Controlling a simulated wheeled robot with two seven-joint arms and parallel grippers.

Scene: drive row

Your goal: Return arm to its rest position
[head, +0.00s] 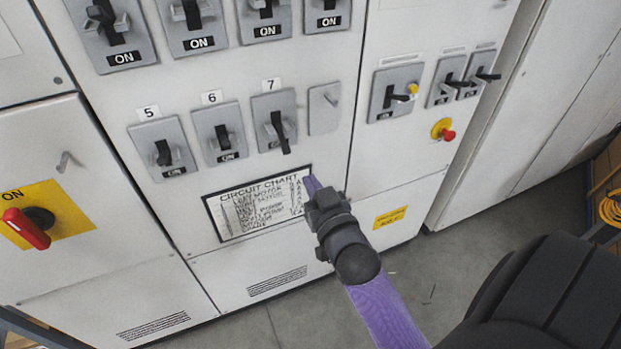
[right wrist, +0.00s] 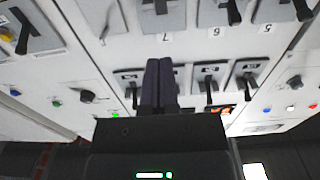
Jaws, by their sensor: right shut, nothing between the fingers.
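My right gripper (head: 312,184) is in front of the white electrical cabinet, its purple fingertips over the top right corner of the circuit chart (head: 228,212). Its arm comes in from the bottom right. In the right wrist view its two dark fingers (right wrist: 158,84) lie side by side, shut and empty. Whether the tips touch the cabinet I cannot tell. The switch under label 7 (head: 276,124) is up and left of the fingertips, apart from them in the head view. My left gripper is not in view.
Switches 5 (head: 162,150) and 6 (head: 224,134) stand left of switch 7. A red handle (head: 28,229) juts out at the left, and a red button (head: 447,135) at the right. Grey floor (head: 440,275) is open below the cabinet. Coiled yellow cable (head: 610,210) is at the right edge.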

